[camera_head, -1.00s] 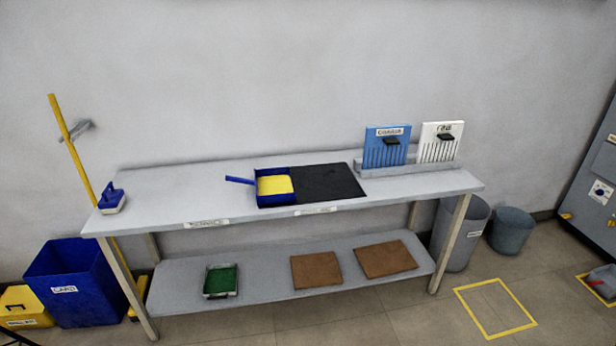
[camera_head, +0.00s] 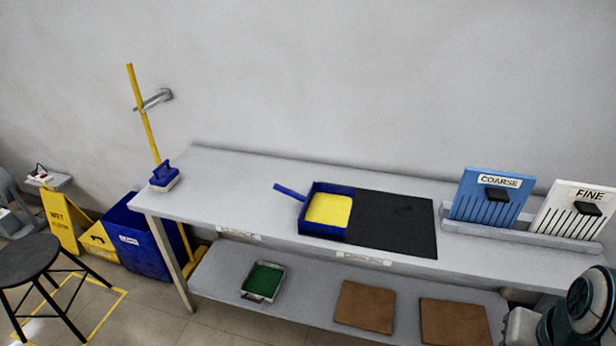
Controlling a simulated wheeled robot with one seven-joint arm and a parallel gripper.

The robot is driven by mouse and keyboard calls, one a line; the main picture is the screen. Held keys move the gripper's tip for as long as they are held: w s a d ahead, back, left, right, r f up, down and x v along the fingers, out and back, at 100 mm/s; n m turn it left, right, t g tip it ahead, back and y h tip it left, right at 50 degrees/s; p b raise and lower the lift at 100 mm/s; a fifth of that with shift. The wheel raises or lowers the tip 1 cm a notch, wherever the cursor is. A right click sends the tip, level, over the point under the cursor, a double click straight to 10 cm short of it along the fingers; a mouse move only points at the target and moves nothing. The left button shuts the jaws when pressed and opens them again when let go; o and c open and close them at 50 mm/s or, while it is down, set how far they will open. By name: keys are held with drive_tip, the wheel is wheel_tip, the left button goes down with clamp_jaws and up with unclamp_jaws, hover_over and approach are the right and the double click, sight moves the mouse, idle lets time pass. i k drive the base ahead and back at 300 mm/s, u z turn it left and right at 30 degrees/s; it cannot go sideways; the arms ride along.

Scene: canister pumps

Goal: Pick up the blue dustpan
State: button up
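The blue dustpan (camera_head: 310,225) sits on the grey table (camera_head: 240,180), on the left part of a black mat (camera_head: 405,222). It has blue walls, a yellow inside, and a blue handle (camera_head: 290,192) that points to the upper left. Nothing covers it. A dark rounded part with a pale piece, which looks like part of my arm, shows at the bottom right corner. My gripper's fingers are not seen in this view.
A blue brush (camera_head: 165,176) stands at the table's left end. Blue and white slotted panels (camera_head: 490,197) stand in a rack at the right. A green tray (camera_head: 263,281) and brown mats (camera_head: 365,306) lie on the lower shelf. A black stool (camera_head: 32,262) stands at the left.

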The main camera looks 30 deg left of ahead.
sight(326, 209)
drive_tip(key=u, duration=0.75)
drive_tip(key=i, duration=0.95)
drive_tip(key=u, duration=1.25)
drive_tip(key=i, duration=0.25)
drive_tip(key=u, duration=0.2)
